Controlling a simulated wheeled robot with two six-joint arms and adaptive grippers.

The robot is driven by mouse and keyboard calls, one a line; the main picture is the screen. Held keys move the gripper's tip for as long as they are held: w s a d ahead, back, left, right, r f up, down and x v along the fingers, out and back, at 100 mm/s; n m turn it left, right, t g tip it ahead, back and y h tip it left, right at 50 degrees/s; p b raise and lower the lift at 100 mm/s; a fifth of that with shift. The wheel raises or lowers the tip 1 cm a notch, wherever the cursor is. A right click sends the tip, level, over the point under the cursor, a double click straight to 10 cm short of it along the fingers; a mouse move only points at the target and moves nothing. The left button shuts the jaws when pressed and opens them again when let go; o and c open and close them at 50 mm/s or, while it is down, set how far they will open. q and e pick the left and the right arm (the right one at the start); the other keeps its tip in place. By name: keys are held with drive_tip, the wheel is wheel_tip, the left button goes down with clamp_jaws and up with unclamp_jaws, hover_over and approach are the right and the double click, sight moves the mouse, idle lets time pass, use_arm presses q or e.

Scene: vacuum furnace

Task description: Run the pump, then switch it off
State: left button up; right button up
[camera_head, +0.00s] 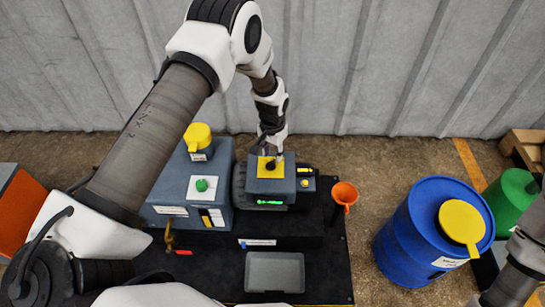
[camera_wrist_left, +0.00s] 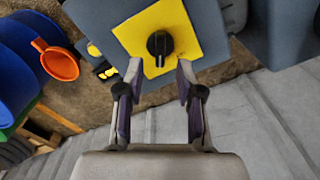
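The pump switch is a black knob (camera_wrist_left: 160,45) on a yellow plate (camera_wrist_left: 128,32), set on a grey-blue pump box (camera_head: 271,186). In the head view the yellow plate (camera_head: 262,171) is on top of the box. A green strip (camera_head: 268,202) shows on the box's front. My left gripper (camera_wrist_left: 159,74) is open, its two fingers apart just short of the knob, with nothing between them. In the head view the left gripper (camera_head: 271,150) points down over the plate and partly hides the knob. My right gripper is out of view; only part of that arm shows at the right edge.
A larger grey-blue cabinet (camera_head: 175,190) with a green button (camera_head: 201,185) and a yellow-capped part (camera_head: 197,137) stands left of the pump. An orange funnel (camera_head: 344,193) is to its right, and a blue drum (camera_head: 415,235) farther right. A grey tray (camera_head: 274,272) lies in front.

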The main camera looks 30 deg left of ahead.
sight(272, 160)
use_arm(q)
wheel_tip(272, 160, up, 9)
drive_tip(key=shift+r, duration=0.15)
idle(0.4)
